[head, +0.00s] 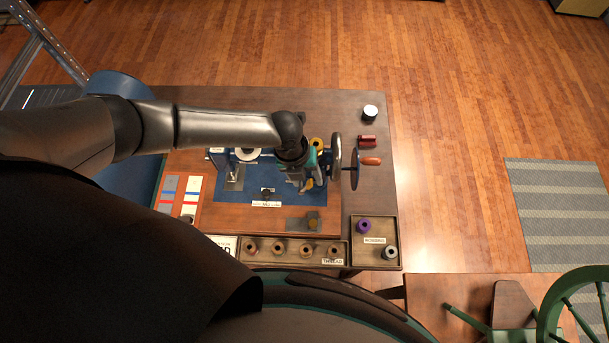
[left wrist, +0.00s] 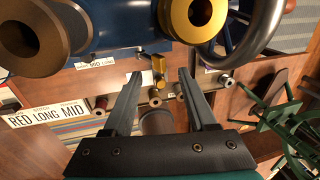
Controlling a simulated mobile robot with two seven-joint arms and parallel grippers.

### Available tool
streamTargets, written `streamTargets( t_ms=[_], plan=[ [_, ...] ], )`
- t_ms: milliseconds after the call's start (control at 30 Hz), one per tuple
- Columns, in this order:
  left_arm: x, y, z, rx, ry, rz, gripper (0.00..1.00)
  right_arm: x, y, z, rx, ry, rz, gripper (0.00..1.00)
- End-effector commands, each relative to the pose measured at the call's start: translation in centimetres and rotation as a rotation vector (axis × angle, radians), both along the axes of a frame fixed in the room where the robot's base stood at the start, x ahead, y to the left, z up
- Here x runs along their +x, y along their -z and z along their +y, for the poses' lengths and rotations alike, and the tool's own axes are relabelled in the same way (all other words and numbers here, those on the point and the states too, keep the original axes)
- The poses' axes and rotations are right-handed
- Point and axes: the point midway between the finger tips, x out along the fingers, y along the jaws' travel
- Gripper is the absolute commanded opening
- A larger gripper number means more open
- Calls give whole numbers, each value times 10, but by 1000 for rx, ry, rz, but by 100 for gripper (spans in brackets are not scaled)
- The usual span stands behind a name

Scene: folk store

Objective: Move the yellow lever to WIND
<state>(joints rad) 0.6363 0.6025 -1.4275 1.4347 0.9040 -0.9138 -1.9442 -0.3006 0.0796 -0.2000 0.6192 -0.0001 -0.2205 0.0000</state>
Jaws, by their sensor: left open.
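The yellow lever (left wrist: 158,65) is a small yellow piece in the left wrist view, in front of the blue machine. My left gripper (left wrist: 160,74) is open, with one finger on each side of the lever in that view. I cannot tell whether either finger touches it. In the head view my left gripper (head: 306,180) points down over the machine's blue base (head: 232,190), and my arm and hand hide much of the machine. The WIND marking cannot be read. My right gripper is not in view.
A handwheel (head: 336,155) and a disc with an orange handle (head: 370,161) stand close right of my gripper. A gold spool (left wrist: 213,20) is above the fingers in the wrist view. The thread tray (head: 291,262) and a tray with a purple spool (head: 363,226) lie along the near edge.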

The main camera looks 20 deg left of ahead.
Motion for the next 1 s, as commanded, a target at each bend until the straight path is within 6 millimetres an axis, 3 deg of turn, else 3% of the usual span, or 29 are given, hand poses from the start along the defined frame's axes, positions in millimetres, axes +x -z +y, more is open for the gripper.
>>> streamTargets(
  t_ms=[200, 1000],
  plan=[
    [1, 18, -3, 0, 0, 0, 57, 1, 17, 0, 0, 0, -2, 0],
    [1, 21, -1, 1, -1, 0, 57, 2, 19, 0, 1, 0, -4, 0]
  ],
)
